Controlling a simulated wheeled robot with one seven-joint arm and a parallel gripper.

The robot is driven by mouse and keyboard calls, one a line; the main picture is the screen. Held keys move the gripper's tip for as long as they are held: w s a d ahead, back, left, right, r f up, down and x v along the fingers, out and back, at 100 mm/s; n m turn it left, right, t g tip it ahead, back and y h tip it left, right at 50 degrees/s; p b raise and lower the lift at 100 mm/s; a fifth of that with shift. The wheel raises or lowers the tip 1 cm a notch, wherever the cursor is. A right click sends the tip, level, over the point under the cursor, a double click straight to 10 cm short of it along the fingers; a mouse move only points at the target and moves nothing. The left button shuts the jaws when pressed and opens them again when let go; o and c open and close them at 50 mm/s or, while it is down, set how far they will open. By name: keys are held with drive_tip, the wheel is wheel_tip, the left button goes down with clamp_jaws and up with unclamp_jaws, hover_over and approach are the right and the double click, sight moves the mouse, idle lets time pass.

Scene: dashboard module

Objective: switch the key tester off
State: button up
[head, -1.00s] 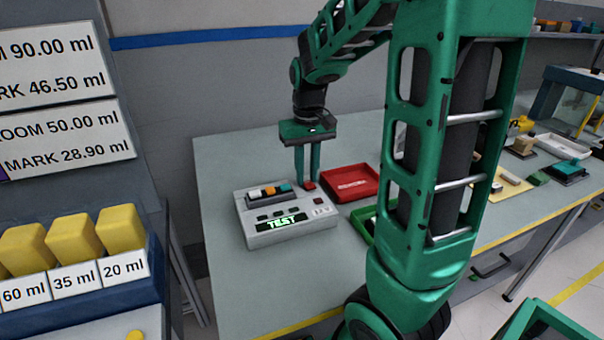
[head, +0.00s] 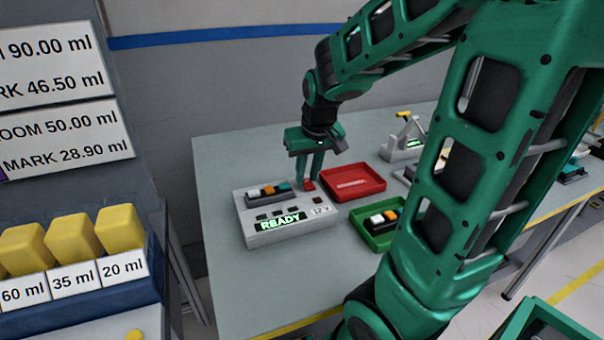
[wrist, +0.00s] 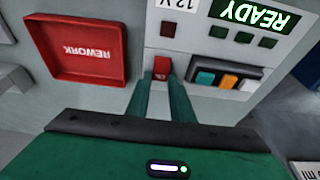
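The key tester (head: 285,225) is a light grey box on the bench, and its lit display (head: 280,222) reads READY. The display also shows upside down in the wrist view (wrist: 248,13). A small red switch (head: 308,185) is at the tester's back right corner; it shows in the wrist view (wrist: 162,69) too. My gripper (head: 309,179) points down over that corner. In the wrist view my fingertips (wrist: 162,81) are a little apart, with the red switch between or just beyond them. I cannot tell whether they touch it.
Coloured keys (head: 268,189) sit in a dark holder on the tester. A red REWORK tray (head: 350,195) stands close to its right. A green tray (head: 372,240) with several keys is in front of that. The bench (head: 290,290) is clear in front of the tester.

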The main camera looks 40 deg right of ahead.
drive_tip(key=o, duration=0.4)
drive_tip(key=shift+a, duration=0.1)
drive_tip(key=shift+c, duration=0.2)
drive_tip(key=shift+r, duration=0.1)
drive_tip(key=d+v, duration=0.1)
drive_tip(key=v, duration=0.9)
drive_tip(key=shift+a+r, duration=0.2)
drive_tip(key=shift+a, duration=0.25)
drive_tip(key=s+f+m+g, duration=0.1)
drive_tip(key=s+f, duration=0.2)
drive_tip(key=s, duration=0.3)
drive_tip(key=s+f+m+g, duration=0.1)
drive_tip(key=s+f, duration=0.2)
drive_tip(key=s, duration=0.3)
drive_tip(key=s+f+m+g+y, duration=0.1)
drive_tip(key=s+f, duration=0.2)
drive_tip(key=s, duration=0.3)
drive_tip(key=shift+s+a+f, duration=0.15)
drive_tip(key=shift+f, duration=0.1)
